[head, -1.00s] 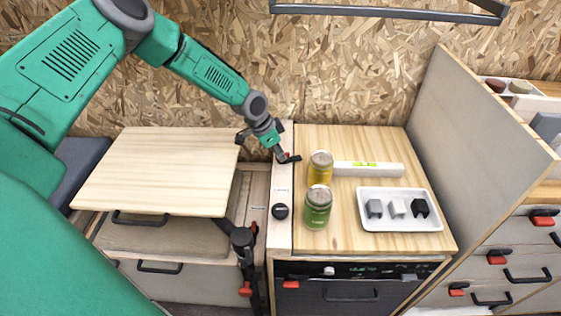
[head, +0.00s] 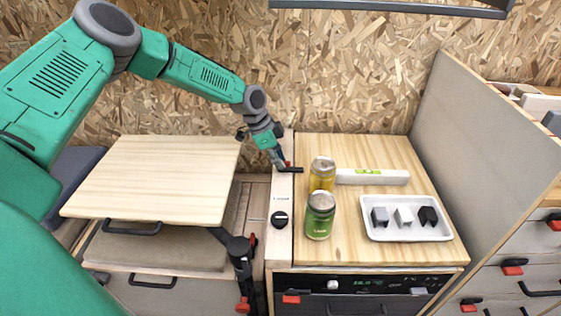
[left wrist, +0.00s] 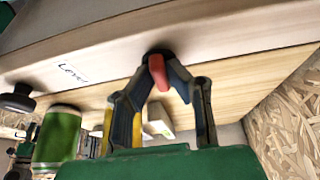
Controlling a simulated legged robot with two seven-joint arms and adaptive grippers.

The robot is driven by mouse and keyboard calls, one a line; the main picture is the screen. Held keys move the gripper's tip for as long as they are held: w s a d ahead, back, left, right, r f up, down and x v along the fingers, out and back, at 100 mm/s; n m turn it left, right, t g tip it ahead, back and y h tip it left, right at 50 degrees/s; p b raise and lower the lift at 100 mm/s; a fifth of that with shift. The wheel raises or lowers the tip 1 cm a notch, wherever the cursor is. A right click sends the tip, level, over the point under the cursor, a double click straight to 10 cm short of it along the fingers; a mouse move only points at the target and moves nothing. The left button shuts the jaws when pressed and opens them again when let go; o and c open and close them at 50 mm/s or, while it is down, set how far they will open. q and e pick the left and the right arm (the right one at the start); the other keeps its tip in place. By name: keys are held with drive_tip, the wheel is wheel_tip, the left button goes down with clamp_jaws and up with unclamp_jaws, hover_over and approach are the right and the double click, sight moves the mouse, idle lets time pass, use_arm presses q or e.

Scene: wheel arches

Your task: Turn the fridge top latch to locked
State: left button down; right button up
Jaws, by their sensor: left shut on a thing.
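The fridge top latch has a red handle (left wrist: 158,72) on a round dark base, seen in the left wrist view. My left gripper's two fingers (left wrist: 160,80) are closed around this handle. In the head view my left gripper (head: 281,166) is at the back end of the narrow pale strip (head: 283,190) left of the wooden counter. A black bar (head: 291,169) points right there. The gripper hides much of the latch in the head view, so I cannot tell whether it is locked. My right gripper is not in view.
A yellow can (head: 321,174) and a green can (head: 319,216) stand just right of the strip. A black knob (head: 280,219) sits on it. A white level (head: 373,176) and a white tray (head: 406,232) with small blocks lie further right. A wooden tabletop (head: 155,180) is at left.

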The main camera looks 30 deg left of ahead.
use_arm(q)
drive_tip(key=shift+s+a+f, duration=0.15)
drive_tip(key=shift+s+f, duration=0.15)
drive_tip(key=shift+f, duration=0.05)
drive_tip(key=c, duration=1.6)
unclamp_jaws()
drive_tip(key=shift+o, duration=0.2)
drive_tip(key=shift+w, duration=0.1)
drive_tip(key=shift+w+a, duration=0.1)
drive_tip(key=v, duration=1.1)
drive_tip(key=shift+a+r, duration=0.2)
drive_tip(key=shift+r, duration=0.2)
